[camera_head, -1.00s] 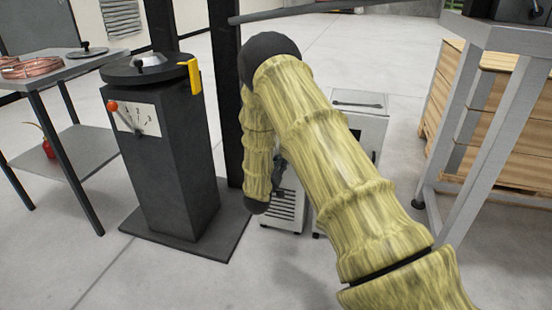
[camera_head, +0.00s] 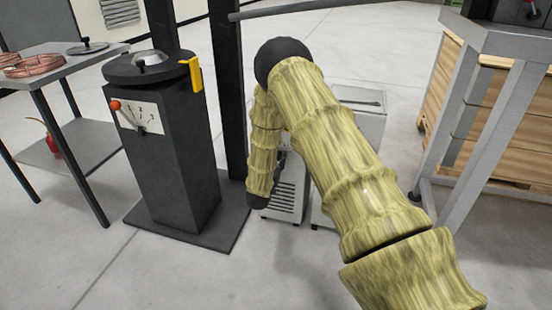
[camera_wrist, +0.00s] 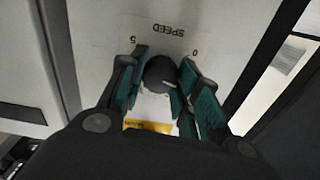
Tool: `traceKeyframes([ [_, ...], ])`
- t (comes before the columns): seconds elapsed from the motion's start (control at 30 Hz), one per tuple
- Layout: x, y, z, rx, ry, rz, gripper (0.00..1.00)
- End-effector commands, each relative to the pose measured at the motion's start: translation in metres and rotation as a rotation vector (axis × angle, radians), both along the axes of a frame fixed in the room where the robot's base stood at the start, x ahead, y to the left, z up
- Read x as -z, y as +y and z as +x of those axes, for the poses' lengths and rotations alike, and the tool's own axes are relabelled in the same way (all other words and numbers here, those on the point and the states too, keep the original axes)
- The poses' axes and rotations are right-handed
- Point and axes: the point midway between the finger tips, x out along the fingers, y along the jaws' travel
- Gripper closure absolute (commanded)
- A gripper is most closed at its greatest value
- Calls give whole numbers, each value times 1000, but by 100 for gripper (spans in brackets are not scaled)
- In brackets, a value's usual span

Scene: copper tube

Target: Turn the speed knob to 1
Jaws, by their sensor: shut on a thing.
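In the wrist view, the speed knob (camera_wrist: 160,72) is a round dark knob with a light pointer mark. It sits on a pale panel (camera_wrist: 190,28) printed "SPEED", upside down in this view, with a 5 at left and a 0 at right. My gripper (camera_wrist: 162,88) has its green-padded fingers on both sides of the knob and is shut on it. The pointer mark lies toward the right side of the knob; the number it points to cannot be read. In the head view, my arm hides the knob and my gripper.
A yellow label (camera_wrist: 148,127) lies below the knob. In the head view, a dark pedestal (camera_head: 175,150) with a red-tipped lever (camera_head: 115,105) stands left of my arm. A shelf table (camera_head: 60,65) holds copper coils. A grey metal frame (camera_head: 490,130) and wooden crates (camera_head: 480,110) stand right.

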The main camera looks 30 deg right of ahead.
Motion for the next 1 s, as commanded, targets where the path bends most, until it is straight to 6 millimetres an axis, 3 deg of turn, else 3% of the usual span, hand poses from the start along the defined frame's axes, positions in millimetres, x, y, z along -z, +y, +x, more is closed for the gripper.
traceKeyframes([
  [0.33, 0, -2, -1, 3, -2, -1, 91],
  [0.37, 0, -2, -1, 4, -2, -1, 64],
  [0.47, 0, -2, -1, 3, -1, 0, 46],
  [0.83, 0, 2, -1, -1, 0, 0, 46],
  [1.0, 0, 15, -11, -2, 1, 1, 46],
])
